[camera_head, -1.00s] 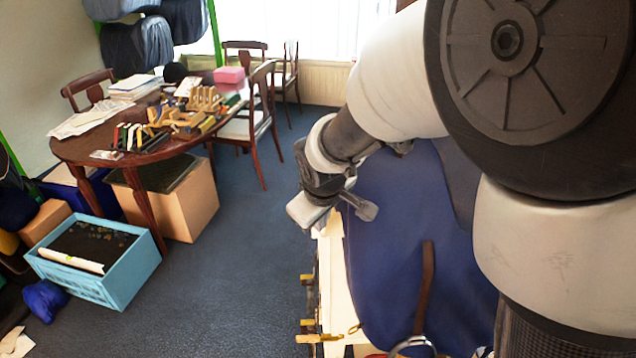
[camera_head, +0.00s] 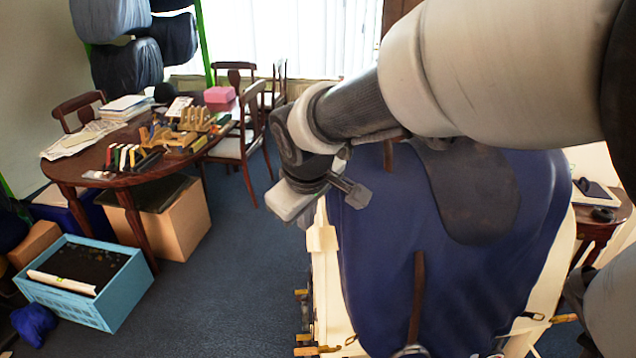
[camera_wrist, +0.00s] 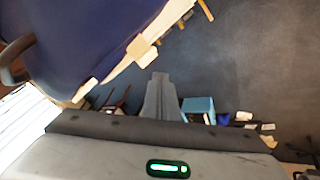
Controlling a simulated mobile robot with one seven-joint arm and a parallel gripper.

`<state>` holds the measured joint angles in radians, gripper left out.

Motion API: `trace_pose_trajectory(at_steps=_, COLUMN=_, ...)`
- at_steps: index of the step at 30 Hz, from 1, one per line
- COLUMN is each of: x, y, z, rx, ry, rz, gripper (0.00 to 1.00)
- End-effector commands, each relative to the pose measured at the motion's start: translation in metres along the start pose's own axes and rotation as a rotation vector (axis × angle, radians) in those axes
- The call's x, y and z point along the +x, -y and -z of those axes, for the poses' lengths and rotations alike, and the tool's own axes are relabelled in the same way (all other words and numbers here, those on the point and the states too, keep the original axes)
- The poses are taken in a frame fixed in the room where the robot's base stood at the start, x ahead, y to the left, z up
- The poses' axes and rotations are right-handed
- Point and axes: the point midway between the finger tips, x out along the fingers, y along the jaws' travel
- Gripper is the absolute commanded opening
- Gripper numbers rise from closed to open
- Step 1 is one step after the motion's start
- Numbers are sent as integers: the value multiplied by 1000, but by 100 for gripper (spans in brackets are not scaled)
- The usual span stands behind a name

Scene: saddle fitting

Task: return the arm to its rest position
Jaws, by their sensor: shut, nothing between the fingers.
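My arm reaches in from the right in the head view, its links bent above a blue-covered saddle form (camera_head: 375,260). The blue form also shows at the upper left of the wrist view (camera_wrist: 85,40). A dark saddle-shaped panel (camera_head: 470,190) lies on the form, partly hidden by my arm.
An oval wooden table (camera_head: 110,178) with books and wooden blocks stands at left. A light-blue crate (camera_head: 112,300) and a cardboard box (camera_head: 175,225) are on the floor. A side table (camera_head: 600,212) is at right. Blue carpet (camera_head: 235,270) is clear between crate and form.

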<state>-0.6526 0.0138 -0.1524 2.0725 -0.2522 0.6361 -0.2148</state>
Motion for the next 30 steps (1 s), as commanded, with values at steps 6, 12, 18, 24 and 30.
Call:
trace_pose_trajectory(at_steps=6, x=-22, y=-4, z=-5, rx=21, ry=-1, rz=-1, gripper=0)
trace_pose_trajectory(at_steps=12, x=-70, y=-35, z=-76, rx=281, ry=1, rz=-14, gripper=0)
trace_pose_trajectory(at_steps=18, x=-117, y=-34, z=-173, rx=634, ry=0, rz=-46, gripper=0)
trace_pose_trajectory(at_steps=24, x=-134, y=-16, z=-222, rx=835, ry=-5, rz=-76, gripper=0)
trace_pose_trajectory(at_steps=30, x=-136, y=-11, z=-230, rx=874, ry=-5, rz=-80, gripper=0)
